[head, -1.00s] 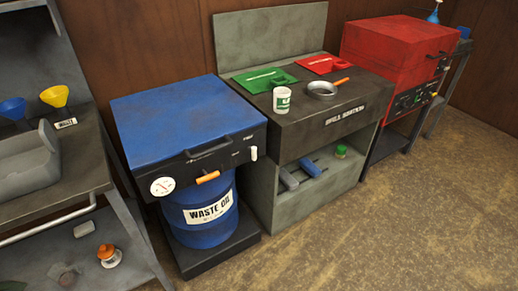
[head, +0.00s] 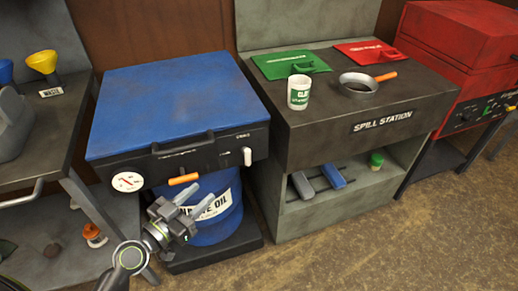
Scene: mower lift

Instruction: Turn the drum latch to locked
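The blue drum (head: 222,228) with a "WASTE OIL" label stands under a blue-topped unit (head: 175,95). The unit's black front panel (head: 205,157) carries an orange handle (head: 183,179), a white lever (head: 247,156) pointing down at the right, and a round white gauge (head: 127,181) at the left. I cannot tell for sure which part is the drum latch; the small panel lettering is unreadable. My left gripper (head: 211,190) is in front of the drum, below the orange handle, its fingers apart and empty. It covers part of the label. My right gripper is out of view.
A spill station (head: 382,126) stands to the right, with a white cup (head: 299,93), a pan (head: 358,86) and green and red dustpan-like pieces on top. A grey bench (head: 48,130) with funnels is at the left. The floor in front is clear.

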